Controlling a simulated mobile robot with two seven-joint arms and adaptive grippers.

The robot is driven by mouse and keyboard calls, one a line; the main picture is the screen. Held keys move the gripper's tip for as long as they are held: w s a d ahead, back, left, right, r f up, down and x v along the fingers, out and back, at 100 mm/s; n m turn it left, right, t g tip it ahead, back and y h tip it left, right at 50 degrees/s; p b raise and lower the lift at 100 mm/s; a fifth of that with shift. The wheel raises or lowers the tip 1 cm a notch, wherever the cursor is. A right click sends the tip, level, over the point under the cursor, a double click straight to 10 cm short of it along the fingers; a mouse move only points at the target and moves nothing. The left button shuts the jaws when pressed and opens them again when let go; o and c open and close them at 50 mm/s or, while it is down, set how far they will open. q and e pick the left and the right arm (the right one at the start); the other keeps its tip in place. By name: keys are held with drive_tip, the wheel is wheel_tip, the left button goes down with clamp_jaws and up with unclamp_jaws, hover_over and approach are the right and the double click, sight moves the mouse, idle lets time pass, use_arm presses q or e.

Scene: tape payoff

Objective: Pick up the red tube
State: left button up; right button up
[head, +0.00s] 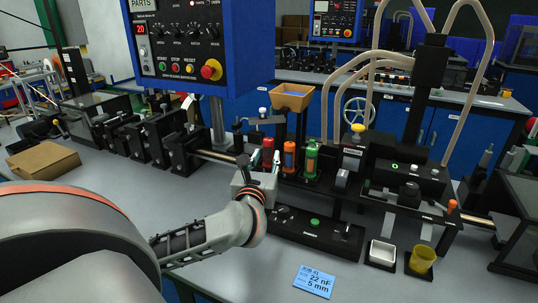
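The red tube (267,148) stands upright at the left end of a short row on the black machine on the table. Its top shows; its lower part is hidden by my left gripper. An orange tube (290,158) and a green tube (311,157) stand to its right. My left gripper (264,162) comes in from the left and front, with its fingers on either side of the red tube. At this size I cannot tell whether the fingers touch it. My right gripper is not in view.
A control panel (185,45) hangs at the upper left. A tan bin (291,97) stands above the tubes. A white tray (382,252), a yellow cup (422,258) and a blue label card (314,281) are at the front right.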

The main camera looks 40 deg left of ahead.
sight(267, 149)
use_arm(q)
drive_tip(key=x, duration=0.5)
drive_tip(key=shift+a+r, duration=0.1)
drive_tip(key=shift+r, duration=0.15)
clamp_jaws()
drive_tip(key=shift+r, duration=0.15)
